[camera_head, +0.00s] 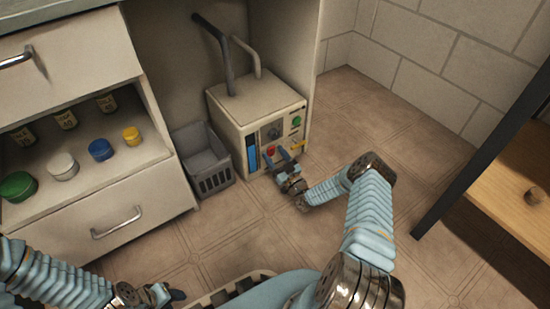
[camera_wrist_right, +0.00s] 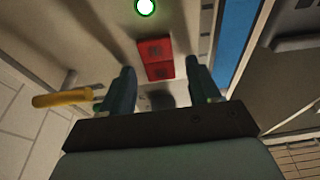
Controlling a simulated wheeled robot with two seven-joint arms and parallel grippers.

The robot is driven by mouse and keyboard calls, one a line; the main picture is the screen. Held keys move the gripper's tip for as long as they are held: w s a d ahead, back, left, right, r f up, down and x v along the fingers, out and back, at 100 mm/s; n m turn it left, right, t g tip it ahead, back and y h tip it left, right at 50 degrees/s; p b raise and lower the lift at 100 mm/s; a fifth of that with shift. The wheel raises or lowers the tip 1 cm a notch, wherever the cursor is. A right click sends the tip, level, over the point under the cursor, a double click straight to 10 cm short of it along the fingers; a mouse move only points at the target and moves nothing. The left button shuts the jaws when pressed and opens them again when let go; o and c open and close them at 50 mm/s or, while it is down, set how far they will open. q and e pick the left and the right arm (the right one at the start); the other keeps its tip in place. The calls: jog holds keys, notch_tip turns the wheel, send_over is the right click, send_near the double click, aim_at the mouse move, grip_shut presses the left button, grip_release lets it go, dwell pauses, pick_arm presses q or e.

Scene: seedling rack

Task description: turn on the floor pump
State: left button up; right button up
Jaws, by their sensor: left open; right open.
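The floor pump (camera_head: 256,98) is a beige box on the floor with two pipes rising from its top. Its front carries a blue strip (camera_head: 252,153), a dark dial, a round green light (camera_head: 297,121), a red switch (camera_head: 270,151) and a yellow handle (camera_head: 298,147). My right gripper (camera_head: 284,163) is open just in front of the panel. In the right wrist view the red switch (camera_wrist_right: 155,60) lies ahead between the open fingers (camera_wrist_right: 160,82); contact cannot be told. The green light (camera_wrist_right: 145,7) looks bright there. My left gripper (camera_head: 172,294) is open and empty, low at left.
A grey basket (camera_head: 203,160) stands left of the pump. A cabinet with drawers and a shelf of jars (camera_head: 62,166) is at left. A wooden unit with a dark post (camera_head: 485,150) stands at right. Tiled floor is clear between.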

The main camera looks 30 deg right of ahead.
aim_at(270, 143)
notch_tip(270, 143, up, 3)
jog(key=shift+r+p, duration=0.1)
jog(key=shift+p, duration=0.45)
jog(key=s+a+r+p, duration=0.4)
jog(key=s+a+r, duration=0.3)
jog(key=s, duration=0.5)
notch_tip(270, 143, up, 3)
jog(key=shift+a+f, duration=0.2)
